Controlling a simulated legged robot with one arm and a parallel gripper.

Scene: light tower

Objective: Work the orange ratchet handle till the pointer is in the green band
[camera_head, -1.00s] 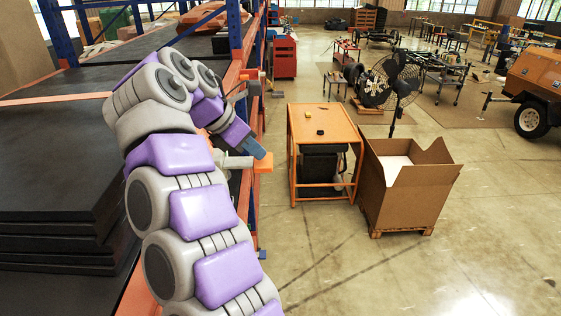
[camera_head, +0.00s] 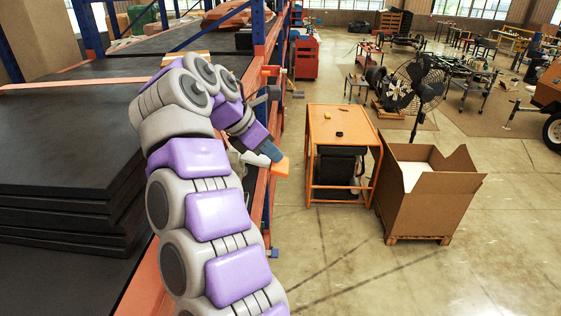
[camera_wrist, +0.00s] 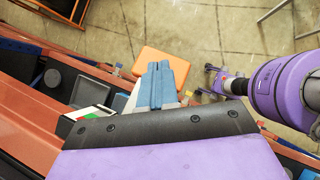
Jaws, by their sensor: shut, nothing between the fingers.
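The orange handle end (camera_head: 282,167) sits on a pale lever that sticks out from the side of the rack in the head view. In the wrist view the orange block (camera_wrist: 150,58) shows just beyond my fingertips. My gripper (camera_head: 276,155) is shut and empty, with its blue-grey fingers (camera_wrist: 160,66) together. The fingertips overlap the handle end in both views; whether they touch it I cannot tell. A small gauge (camera_wrist: 92,113) with white, green and red areas shows left of the fingers in the wrist view. Its pointer is too small to read.
The blue and orange rack (camera_head: 262,205) runs along the left, with dark sheets (camera_head: 65,180) stacked on it. An orange cart (camera_head: 340,125) and an open cardboard box (camera_head: 425,205) stand to the right. The floor between rack and cart is clear.

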